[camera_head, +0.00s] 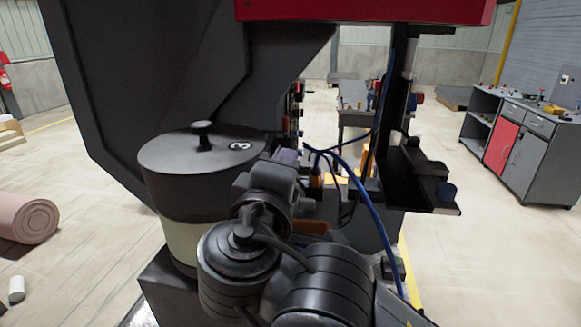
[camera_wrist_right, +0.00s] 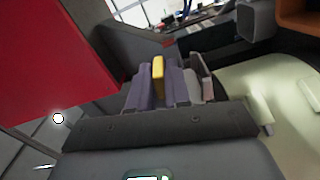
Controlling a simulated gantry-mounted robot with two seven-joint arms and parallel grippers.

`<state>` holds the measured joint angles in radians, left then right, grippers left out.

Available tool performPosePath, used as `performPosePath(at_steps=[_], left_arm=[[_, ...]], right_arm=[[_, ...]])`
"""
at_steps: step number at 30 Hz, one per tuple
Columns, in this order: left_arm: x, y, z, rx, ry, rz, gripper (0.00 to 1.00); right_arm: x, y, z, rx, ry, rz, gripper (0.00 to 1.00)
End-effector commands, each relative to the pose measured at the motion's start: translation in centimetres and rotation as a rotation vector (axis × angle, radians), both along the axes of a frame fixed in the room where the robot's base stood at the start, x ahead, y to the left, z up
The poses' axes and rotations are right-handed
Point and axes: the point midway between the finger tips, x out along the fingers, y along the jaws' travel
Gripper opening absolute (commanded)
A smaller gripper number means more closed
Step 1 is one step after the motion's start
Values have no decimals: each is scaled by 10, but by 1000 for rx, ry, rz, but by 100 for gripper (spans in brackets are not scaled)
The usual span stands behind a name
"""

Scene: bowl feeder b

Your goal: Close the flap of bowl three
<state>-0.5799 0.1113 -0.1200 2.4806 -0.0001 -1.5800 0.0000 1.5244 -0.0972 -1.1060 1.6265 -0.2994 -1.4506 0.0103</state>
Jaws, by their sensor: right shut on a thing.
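Bowl three (camera_head: 183,235) is a pale drum with a dark grey lid (camera_head: 175,160) marked "3" and a black knob. My right gripper (camera_head: 288,157) is at the right side of the bowl, partly hidden behind my own wrist. In the right wrist view its purple-grey fingers are shut on a narrow yellow tab (camera_wrist_right: 158,78). I cannot tell whether this tab belongs to the flap. A pale curved surface (camera_wrist_right: 285,95), probably the bowl, lies right of the fingers there. The flap is not clearly seen in the head view. My left gripper is not in view.
A dark machine frame (camera_head: 110,80) rises behind the bowl, with a red part (camera_head: 365,10) overhead. A blue cable (camera_head: 378,225) hangs close to my right arm. A dark bracket (camera_head: 425,180) stands at right. Open floor lies to the left, with a pink roll (camera_head: 28,220).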

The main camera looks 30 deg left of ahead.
Motion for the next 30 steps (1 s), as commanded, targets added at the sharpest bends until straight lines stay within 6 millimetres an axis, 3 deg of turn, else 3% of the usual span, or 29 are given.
performPosePath(at_steps=[12, 28, 29, 30], left_arm=[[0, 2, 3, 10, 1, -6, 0], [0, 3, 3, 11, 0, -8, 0], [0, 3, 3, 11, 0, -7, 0], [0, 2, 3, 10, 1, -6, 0]], right_arm=[[-2, 8, 1, -171, -48, 1, 0], [-3, 9, 0, -194, -54, 2, 0], [-3, 9, 0, -194, -54, 2, 22], [-3, 9, 0, -194, -54, 2, 28]])
